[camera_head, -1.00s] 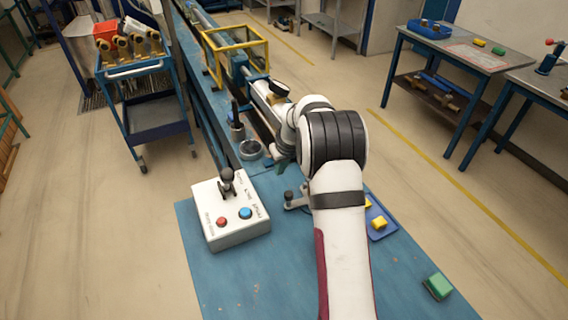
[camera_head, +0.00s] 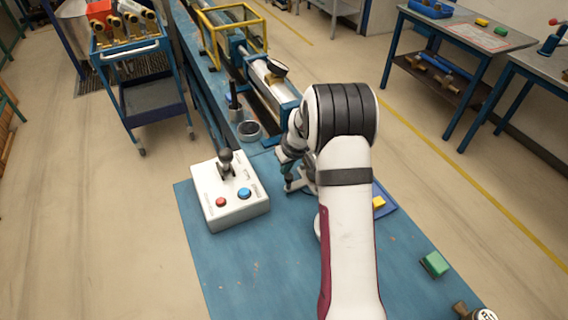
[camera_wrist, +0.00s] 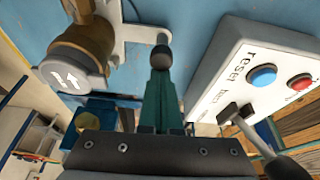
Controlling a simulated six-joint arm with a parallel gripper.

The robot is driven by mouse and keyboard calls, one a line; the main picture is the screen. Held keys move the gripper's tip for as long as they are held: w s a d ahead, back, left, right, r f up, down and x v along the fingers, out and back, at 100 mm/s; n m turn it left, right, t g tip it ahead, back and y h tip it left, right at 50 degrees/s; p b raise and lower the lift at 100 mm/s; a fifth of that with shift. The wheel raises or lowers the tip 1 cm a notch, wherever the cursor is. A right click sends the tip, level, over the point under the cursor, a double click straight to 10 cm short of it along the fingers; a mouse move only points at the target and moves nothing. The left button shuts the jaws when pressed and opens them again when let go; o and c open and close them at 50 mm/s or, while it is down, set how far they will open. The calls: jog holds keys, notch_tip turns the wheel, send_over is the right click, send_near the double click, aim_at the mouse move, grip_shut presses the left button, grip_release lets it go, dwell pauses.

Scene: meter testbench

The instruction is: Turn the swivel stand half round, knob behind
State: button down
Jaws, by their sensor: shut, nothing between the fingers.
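The swivel stand (camera_head: 300,184) is a pale grey arm on the blue bench, mostly hidden behind my arm in the head view. In the wrist view its grey arm (camera_wrist: 135,33) runs from a brass-brown body with a white arrow label (camera_wrist: 66,77) to a dark round knob (camera_wrist: 162,57). My gripper (camera_wrist: 161,76) has its teal fingers together and empty, with the tips right at the knob. I cannot tell whether they touch it. In the head view my gripper (camera_head: 287,167) is just above the knob end, left of my forearm.
A white control box (camera_head: 230,200) with red and blue buttons and a lever stands close left. A blue tray with a yellow block (camera_head: 378,202) is right of my arm. A green block (camera_head: 434,263) lies front right.

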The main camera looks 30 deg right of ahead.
jog(key=shift+s+a+f, duration=0.1)
jog(key=shift+s+f, duration=0.1)
jog(key=shift+s, duration=0.25)
jog(key=w, duration=0.4)
jog(key=shift+w+a+r, duration=0.3)
jog(key=shift+w+r, duration=0.1)
jog(key=v, duration=1)
jog(key=s+a+r+m+g+y, duration=0.1)
jog(key=s+a+r, duration=0.3)
jog(key=s+a, duration=0.25)
jog(key=s+a+r+m+g, duration=0.1)
jog(key=s+a+r, duration=0.2)
jog(key=s+a, duration=0.3)
jog(key=s+a+m+g, duration=0.1)
jog(key=s+a+m, duration=0.1)
jog(key=s, duration=1)
jog(key=s+a+f+m+g, duration=0.1)
jog(key=s+a, duration=0.3)
jog(key=s, duration=0.7)
jog(key=shift+s+m+y, duration=0.3)
jog(key=shift+s+m, duration=0.1)
jog(key=shift+m, duration=0.2)
